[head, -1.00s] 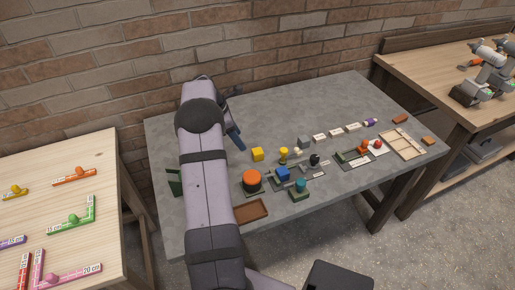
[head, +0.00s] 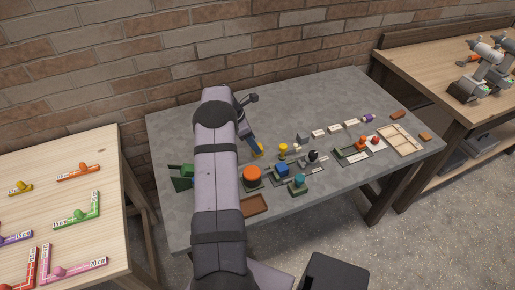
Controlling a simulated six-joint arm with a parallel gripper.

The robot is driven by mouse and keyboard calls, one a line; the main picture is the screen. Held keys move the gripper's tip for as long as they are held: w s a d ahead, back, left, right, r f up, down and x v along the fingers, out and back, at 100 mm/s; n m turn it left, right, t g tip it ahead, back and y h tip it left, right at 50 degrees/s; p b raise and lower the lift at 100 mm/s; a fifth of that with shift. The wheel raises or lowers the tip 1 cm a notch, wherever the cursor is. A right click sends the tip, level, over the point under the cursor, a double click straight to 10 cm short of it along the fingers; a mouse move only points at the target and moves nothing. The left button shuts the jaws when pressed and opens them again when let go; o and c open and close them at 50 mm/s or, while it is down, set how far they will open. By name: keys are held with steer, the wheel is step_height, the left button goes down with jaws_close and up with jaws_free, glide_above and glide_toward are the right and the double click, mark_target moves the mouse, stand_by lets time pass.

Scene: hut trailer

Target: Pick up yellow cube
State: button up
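The yellow cube (head: 260,151) is on the grey table (head: 325,95), left of the middle, and is partly hidden behind my gripper. My gripper (head: 254,145) is at the cube's upper left side in the picture, with its dark blue-grey fingertip pointing down to it. The fingers overlap in this view, so I cannot tell whether they are open or shut, or whether they touch the cube. My arm crosses the left part of the table.
An orange cylinder (head: 252,173), a blue block (head: 281,169) and a yellow piece (head: 283,148) stand close to the cube. A brown tray (head: 254,206) is at the front edge. A green object (head: 183,172) is left of my arm. The table's back is clear.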

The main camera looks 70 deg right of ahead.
steer(key=shift+p+x, duration=0.3)
steer(key=shift+x, duration=1.05)
steer(key=c, duration=1.1)
steer(key=shift+r, duration=0.15)
